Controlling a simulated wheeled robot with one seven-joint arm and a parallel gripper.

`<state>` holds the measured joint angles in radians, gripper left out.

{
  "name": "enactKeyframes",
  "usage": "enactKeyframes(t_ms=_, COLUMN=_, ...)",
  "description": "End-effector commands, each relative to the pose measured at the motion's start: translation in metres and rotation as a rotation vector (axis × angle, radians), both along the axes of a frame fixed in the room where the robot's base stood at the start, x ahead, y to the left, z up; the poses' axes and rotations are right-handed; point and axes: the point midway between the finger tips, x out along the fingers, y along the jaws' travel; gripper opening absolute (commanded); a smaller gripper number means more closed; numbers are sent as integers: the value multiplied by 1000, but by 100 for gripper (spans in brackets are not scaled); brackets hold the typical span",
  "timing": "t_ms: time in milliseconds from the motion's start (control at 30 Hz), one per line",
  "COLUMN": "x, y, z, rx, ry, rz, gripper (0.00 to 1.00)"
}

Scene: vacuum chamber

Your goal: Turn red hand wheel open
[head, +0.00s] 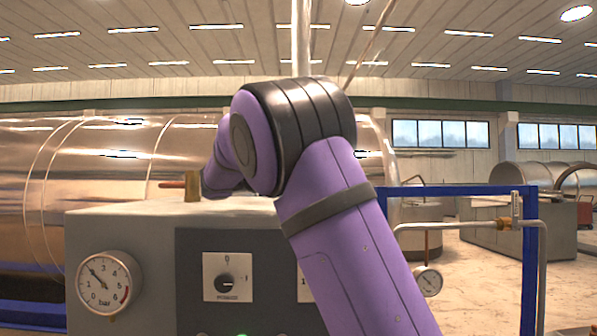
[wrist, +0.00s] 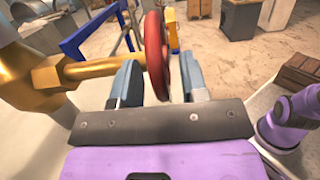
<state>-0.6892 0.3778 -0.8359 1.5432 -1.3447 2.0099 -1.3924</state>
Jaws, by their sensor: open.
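The red hand wheel (wrist: 154,38) shows nearly edge-on in the wrist view, and its rim runs down between the fingers of my gripper (wrist: 160,66). The two blue-grey fingers are spread, one on each side of the rim. A gap shows on the left; the right finger is very close to the rim, and I cannot tell whether it touches. A brass valve body and stem (wrist: 88,70) reach the wheel from the left. In the head view, my arm hides the gripper; a brass piece (head: 192,186) and a thin reddish strip show beside it, too small to identify surely.
A grey control cabinet (head: 150,258) with a pressure gauge (head: 108,283) and a rotary switch (head: 227,284) stands in front. A large shiny chamber (head: 90,180) lies behind it. A blue frame (head: 530,262) with a pipe stands at right. Open floor shows beyond.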

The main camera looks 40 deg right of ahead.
Motion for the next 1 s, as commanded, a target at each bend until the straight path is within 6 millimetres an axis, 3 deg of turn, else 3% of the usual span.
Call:
enactKeyframes(t_ms=200, x=23, y=35, z=-6, rx=-5, ry=0, rz=3, gripper=40)
enactKeyframes(t_ms=500, x=44, y=66, z=-12, rx=-3, ry=-1, rz=0, gripper=40)
enactKeyframes(t_ms=1000, x=49, y=72, z=-13, rx=-1, ry=-1, rz=0, gripper=40)
